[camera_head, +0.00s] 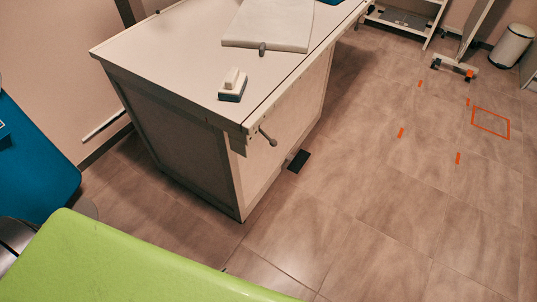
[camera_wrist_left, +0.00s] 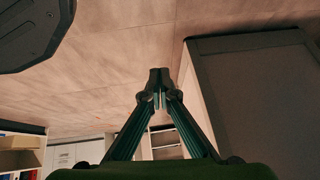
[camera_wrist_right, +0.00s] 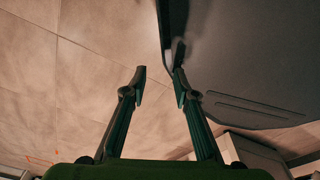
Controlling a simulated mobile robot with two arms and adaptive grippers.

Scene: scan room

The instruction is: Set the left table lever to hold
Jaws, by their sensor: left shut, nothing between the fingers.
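The white-topped table (camera_head: 175,55) stands in the upper left of the head view. A short lever with a dark round knob (camera_head: 272,142) sticks out from its side near the closest corner. I cannot read its marked setting. My left gripper (camera_wrist_left: 159,82) is shut and empty in the left wrist view, with a dark-framed grey panel (camera_wrist_left: 262,95) to its right. My right gripper (camera_wrist_right: 160,76) is open and empty in the right wrist view. No gripper fingers show clearly in the head view, and neither gripper is seen touching the lever.
A small white and dark block (camera_head: 232,86) and a white pad (camera_head: 268,24) lie on the tabletop. A black pedal (camera_head: 299,160) sits on the floor by the table's side. The tiled floor to the right is open, with orange markings (camera_head: 490,122). A bin (camera_head: 512,46) stands at far right.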

